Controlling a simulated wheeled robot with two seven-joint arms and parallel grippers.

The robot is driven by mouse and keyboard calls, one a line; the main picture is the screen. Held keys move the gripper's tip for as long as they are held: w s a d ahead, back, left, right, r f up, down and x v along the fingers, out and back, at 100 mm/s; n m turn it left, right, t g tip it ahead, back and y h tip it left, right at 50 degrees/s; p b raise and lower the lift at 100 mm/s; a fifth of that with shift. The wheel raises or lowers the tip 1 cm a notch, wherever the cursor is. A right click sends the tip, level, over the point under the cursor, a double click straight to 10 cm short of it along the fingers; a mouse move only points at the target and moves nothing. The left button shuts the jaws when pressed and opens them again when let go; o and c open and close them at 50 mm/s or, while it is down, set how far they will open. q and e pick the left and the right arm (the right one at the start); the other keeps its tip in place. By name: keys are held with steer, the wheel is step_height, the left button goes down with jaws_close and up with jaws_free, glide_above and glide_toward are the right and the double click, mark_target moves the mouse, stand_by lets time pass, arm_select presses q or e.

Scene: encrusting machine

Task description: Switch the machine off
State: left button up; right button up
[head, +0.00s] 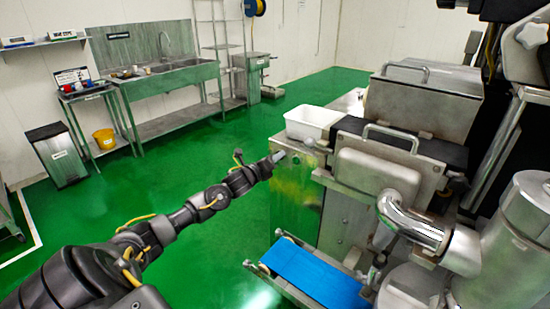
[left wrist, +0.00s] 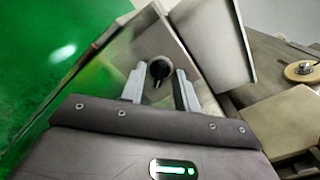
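The steel machine (head: 420,110) fills the right side of the head view. My left gripper (head: 279,156) is at the upper corner of the machine's near left cabinet (head: 297,205). In the left wrist view, a dark round knob (left wrist: 159,70) stands on the machine's steel face. The two fingers of my left gripper (left wrist: 159,88) are apart, one on each side of the knob, with a visible gap to it. Whether either finger touches the knob I cannot tell. The knob's pointer position is not clear. My right gripper is not in view.
A white tub (head: 312,122) sits on the machine just behind my left gripper. A blue conveyor belt (head: 315,277) juts out low at the front. A curved steel pipe (head: 412,222) is to the right.

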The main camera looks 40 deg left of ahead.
arm_select(q)
jaws_close()
steer(key=shift+n, duration=0.3)
steer(key=n+p, duration=0.3)
steer(key=n, duration=1.4)
steer(key=shift+f, duration=0.1)
steer(key=shift+n, duration=0.3)
stand_by(0.5)
jaws_free()
